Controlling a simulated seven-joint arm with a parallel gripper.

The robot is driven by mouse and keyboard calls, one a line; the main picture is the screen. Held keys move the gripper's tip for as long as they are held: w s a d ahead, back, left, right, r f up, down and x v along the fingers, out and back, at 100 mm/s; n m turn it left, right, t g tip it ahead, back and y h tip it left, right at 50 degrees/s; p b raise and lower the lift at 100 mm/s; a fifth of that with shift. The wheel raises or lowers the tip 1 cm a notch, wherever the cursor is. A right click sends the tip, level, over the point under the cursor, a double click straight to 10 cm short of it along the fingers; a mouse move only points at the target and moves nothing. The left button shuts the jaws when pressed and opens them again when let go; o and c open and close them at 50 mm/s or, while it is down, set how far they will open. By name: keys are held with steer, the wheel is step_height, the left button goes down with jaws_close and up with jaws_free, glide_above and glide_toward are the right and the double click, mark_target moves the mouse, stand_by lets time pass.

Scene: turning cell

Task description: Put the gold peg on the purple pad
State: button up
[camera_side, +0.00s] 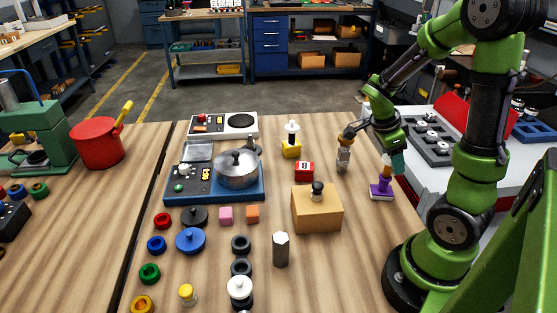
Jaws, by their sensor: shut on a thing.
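The purple pad (381,190) stands at the right of the wooden table, with a pale base under it. The gold peg, which looks orange-brown here (386,168), is upright directly over the purple pad. My gripper (389,159) is low above the pad and shut on the peg. The fingers are small and partly hidden by my wrist, so I cannot tell whether the peg's lower end touches the pad.
A grey upright piece (343,160) stands close left of the pad. A tan box (317,210) with a dark knob is further left and nearer. A yellow stand (291,150) and a red block (304,171) are left. The table before the pad is clear.

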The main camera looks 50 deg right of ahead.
steer(key=shift+f, duration=0.15)
steer(key=o, duration=1.2)
steer(key=v, duration=1.2)
steer(key=w+a+r+n+t+y, duration=0.1)
steer(key=a+n+t, duration=0.4)
steer(key=a+n, duration=0.5)
steer(key=w+a+r+n+t+y, duration=0.1)
steer(key=a+n+t+y, duration=0.3)
steer(key=a+n, duration=0.7)
steer(key=shift+a+r+n+t, duration=0.2)
steer(key=shift+r+n+t, duration=0.5)
steer(key=shift+r+n, duration=0.25)
